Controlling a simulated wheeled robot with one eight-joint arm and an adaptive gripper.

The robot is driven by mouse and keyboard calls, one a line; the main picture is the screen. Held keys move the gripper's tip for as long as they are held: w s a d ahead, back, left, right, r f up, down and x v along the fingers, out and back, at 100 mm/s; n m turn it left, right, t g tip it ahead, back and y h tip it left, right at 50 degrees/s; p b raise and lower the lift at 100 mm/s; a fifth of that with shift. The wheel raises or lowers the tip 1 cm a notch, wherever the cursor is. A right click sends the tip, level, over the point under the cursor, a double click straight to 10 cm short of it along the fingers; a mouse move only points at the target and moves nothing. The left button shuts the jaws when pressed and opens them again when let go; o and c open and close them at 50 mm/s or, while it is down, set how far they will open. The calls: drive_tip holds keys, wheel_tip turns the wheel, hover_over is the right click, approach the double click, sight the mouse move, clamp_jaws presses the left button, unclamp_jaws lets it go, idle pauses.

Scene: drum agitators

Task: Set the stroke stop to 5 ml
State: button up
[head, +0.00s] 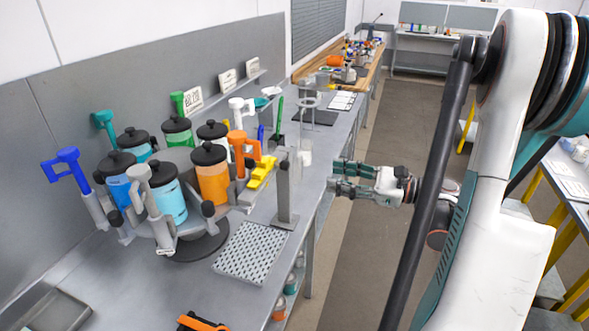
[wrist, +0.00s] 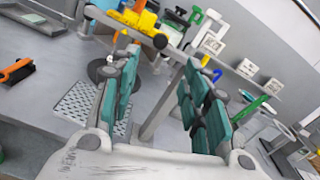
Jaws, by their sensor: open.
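A yellow stepped block (head: 262,171), which may be the stroke stop, sits beside the orange pump handle (head: 239,150) in the head view. The block also shows at the top of the wrist view (wrist: 133,17). I cannot read any ml marks on it. A grey upright post (head: 284,192) stands on the bench between the block and my gripper (head: 337,177). My gripper is open and empty, just off the bench's right edge, with its fingers pointing left toward the post. In the wrist view the post (wrist: 163,105) shows between the parted fingers (wrist: 161,72).
Several black-lidded jars with coloured pump handles stand around a carousel (head: 205,244). A perforated grey plate (head: 247,252) lies in front. A clear stand (head: 309,120) is behind the post. An orange-black tool (head: 200,322) lies at the front. The aisle right of the bench is clear.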

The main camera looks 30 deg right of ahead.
approach(270, 171)
drive_tip(key=w, duration=0.6)
drive_tip(key=shift+a+r+b, duration=0.2)
drive_tip(key=shift+a+b, duration=0.15)
drive_tip(key=shift+b, duration=0.05)
drive_tip(key=shift+c, duration=0.6)
clamp_jaws()
